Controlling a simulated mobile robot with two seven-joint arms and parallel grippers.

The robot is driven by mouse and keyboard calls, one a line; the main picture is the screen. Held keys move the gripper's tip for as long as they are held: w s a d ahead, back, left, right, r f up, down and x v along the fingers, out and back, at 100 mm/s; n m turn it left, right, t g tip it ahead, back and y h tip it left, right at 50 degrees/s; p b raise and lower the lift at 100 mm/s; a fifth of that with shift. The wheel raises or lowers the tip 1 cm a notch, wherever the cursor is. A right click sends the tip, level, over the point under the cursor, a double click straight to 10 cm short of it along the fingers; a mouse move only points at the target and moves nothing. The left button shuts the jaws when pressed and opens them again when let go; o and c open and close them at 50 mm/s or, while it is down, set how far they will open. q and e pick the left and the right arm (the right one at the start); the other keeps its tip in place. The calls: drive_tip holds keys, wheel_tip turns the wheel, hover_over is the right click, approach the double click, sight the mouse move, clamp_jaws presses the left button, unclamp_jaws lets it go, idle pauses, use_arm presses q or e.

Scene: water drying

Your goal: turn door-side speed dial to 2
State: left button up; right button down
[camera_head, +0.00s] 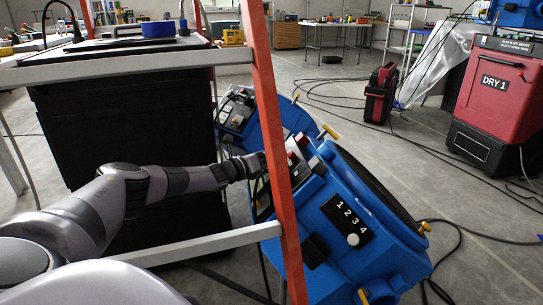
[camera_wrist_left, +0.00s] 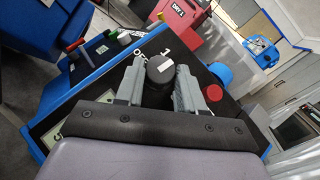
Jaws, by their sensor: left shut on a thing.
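A blue fan-like machine (camera_head: 345,205) stands on the floor, with a black plate numbered 1 2 3 4 (camera_head: 350,222) on its side. My left gripper (camera_head: 258,164) is at its upper left control panel, partly behind an orange post. In the left wrist view, my left gripper (camera_wrist_left: 160,88) has its two fingers on either side of a black round dial (camera_wrist_left: 160,68) with a white mark on top, and is shut on it. A red button (camera_wrist_left: 211,93) sits to the right of the dial. I cannot read the dial's setting. My right gripper is not in view.
An orange ladder post (camera_head: 270,130) with grey rungs crosses close in front of my left arm. A second blue machine (camera_head: 238,112) stands behind. A large black box (camera_head: 120,120) is at the left. A red DRY 1 unit (camera_head: 495,90) stands right, with cables across the floor.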

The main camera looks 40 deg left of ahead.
use_arm(q)
drive_tip(key=shift+a+m+h, duration=0.15)
drive_tip(key=shift+m+h, duration=1.35)
drive_tip(key=shift+m, duration=0.1)
drive_tip(key=o, duration=1)
drive_tip(key=shift+o, duration=0.2)
drive_tip(key=shift+s+p, duration=0.15)
drive_tip(key=shift+p, duration=0.15)
drive_tip(key=shift+s+a+p, duration=0.2)
drive_tip(key=shift+s+p, duration=0.1)
drive_tip(key=shift+p, duration=0.05)
drive_tip(key=p+v, duration=0.3)
drive_tip(key=v, duration=0.3)
drive_tip(key=shift+f+p, duration=0.2)
drive_tip(key=shift+p, duration=0.1)
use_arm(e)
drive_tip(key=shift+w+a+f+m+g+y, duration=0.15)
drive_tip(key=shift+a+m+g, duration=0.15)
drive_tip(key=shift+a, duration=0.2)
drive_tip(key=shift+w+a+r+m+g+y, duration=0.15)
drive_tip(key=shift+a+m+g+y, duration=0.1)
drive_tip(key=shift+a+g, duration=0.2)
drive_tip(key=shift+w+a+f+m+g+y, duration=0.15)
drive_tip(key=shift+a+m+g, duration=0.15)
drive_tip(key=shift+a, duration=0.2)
